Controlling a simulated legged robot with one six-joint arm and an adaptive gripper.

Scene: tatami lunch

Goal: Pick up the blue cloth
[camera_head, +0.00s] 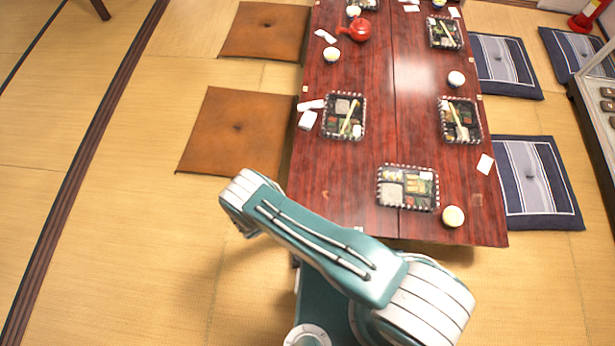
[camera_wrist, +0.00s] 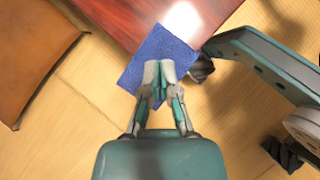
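In the head view neither my gripper nor the cloth is visible; my bent arm hides that area.
The low wooden table (camera_head: 340,200) carries several lunch boxes, cups and a red teapot (camera_head: 359,29). A brown cushion (camera_head: 235,132) lies left of it and also shows in the wrist view (camera_wrist: 33,55). Blue-grey cushions (camera_head: 530,180) lie right. The tatami at left is clear.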

